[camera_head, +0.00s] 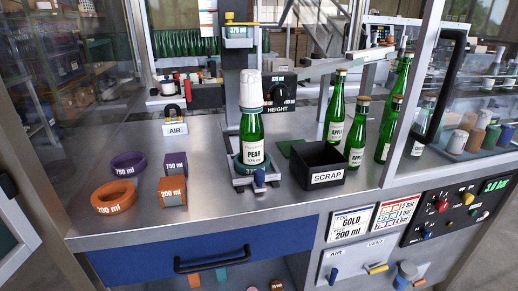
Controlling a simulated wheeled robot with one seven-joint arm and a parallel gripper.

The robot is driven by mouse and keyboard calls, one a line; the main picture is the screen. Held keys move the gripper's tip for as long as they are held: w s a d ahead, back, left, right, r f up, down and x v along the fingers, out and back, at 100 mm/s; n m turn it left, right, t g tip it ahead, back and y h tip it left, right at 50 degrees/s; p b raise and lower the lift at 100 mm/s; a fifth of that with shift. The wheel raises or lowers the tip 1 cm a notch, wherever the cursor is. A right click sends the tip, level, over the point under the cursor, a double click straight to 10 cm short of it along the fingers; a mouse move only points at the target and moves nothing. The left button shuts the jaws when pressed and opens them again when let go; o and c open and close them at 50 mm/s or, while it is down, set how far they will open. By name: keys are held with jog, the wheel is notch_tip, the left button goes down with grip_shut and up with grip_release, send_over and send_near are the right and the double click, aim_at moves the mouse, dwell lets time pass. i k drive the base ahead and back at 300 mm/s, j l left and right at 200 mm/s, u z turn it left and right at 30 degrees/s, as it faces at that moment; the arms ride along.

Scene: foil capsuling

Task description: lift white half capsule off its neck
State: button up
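The white capsule (251,88) sits upright over the neck of a green bottle (251,130) labelled PEAR. The neck inside it is hidden. A dark green band shows just below the capsule, on the bottle's shoulder. The bottle stands in a green ring marked 375 (253,166) on the machine's small metal stand, under the column head (239,36). There is a gap between the capsule and the head. My gripper is not in view.
A black SCRAP bin (317,165) stands right of the bottle, with several green bottles (357,132) behind and beside it. Orange and purple 200 ml and 750 ml parts (114,197) lie at left.

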aim_at(251, 100)
jog(key=i+l+u, duration=0.1)
jog(key=l+u, duration=0.15)
jog(key=u, duration=0.2)
jog(key=i+l+u, duration=0.1)
jog(key=l+u, duration=0.2)
jog(key=u, duration=0.2)
jog(key=l+u, duration=0.3)
jog(key=l, duration=0.85)
jog(key=k+l+u, duration=0.1)
jog(key=l+u, duration=0.15)
jog(key=l, duration=0.85)
jog(key=k+l, duration=0.1)
jog(key=l, duration=1.65)
jog(key=i+j+z, duration=0.15)
jog(key=j, duration=0.3)
jog(key=i+j+z, duration=0.1)
jog(key=j, duration=0.4)
jog(key=i+j+z, duration=0.15)
jog(key=j, duration=0.35)
jog(key=i+j+z, duration=0.1)
jog(key=j, duration=0.45)
jog(key=i+j+z, duration=0.15)
jog(key=j, duration=0.35)
